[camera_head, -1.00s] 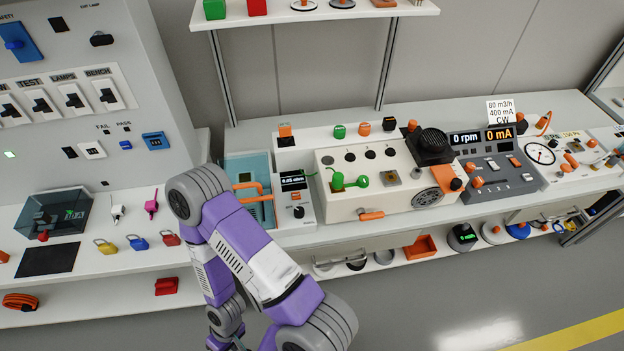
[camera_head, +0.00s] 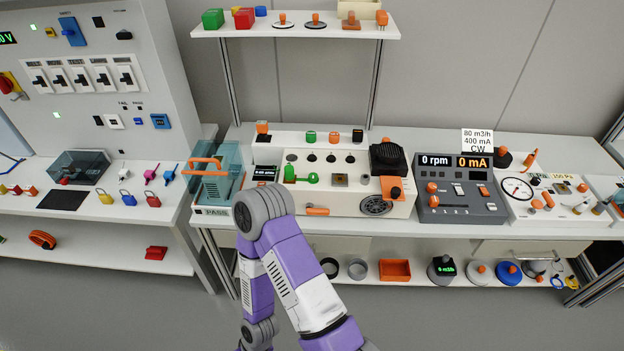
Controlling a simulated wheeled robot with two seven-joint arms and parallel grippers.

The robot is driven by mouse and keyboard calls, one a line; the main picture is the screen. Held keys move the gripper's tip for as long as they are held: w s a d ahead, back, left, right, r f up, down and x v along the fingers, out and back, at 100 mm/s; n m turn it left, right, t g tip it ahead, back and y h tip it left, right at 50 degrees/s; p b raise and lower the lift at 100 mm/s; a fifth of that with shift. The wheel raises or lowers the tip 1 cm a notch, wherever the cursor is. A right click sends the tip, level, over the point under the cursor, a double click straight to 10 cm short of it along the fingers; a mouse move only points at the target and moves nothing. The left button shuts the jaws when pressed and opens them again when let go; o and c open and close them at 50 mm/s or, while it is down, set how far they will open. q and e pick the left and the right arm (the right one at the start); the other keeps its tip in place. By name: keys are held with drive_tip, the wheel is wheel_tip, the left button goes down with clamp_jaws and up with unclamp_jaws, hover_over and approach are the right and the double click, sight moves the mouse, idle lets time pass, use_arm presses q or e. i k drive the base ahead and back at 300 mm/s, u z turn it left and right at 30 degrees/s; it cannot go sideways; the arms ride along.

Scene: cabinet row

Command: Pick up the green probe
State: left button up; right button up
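A green piece (camera_head: 299,178) with a round knob and a bar-like end lies on the front left of the white bench unit (camera_head: 340,205); it looks like the green probe, but its fine shape is too small to tell. One of my purple and grey arms (camera_head: 290,265) rises from the bottom centre. Its grey elbow is in front of the bench edge, below and left of the green piece in the picture. Neither of my grippers shows in the head view, and nothing is seen touching the green piece.
A clear teal box (camera_head: 215,180) with an orange handle stands left of the bench unit. A grey console (camera_head: 460,195) and gauge panel (camera_head: 540,195) stand to the right. A shelf (camera_head: 300,27) hangs above. An orange tray (camera_head: 395,270) sits on the lower shelf.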

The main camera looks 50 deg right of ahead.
sight(289, 170)
drive_tip(key=z, duration=1.15)
drive_tip(key=i, duration=0.1)
drive_tip(key=z, duration=0.15)
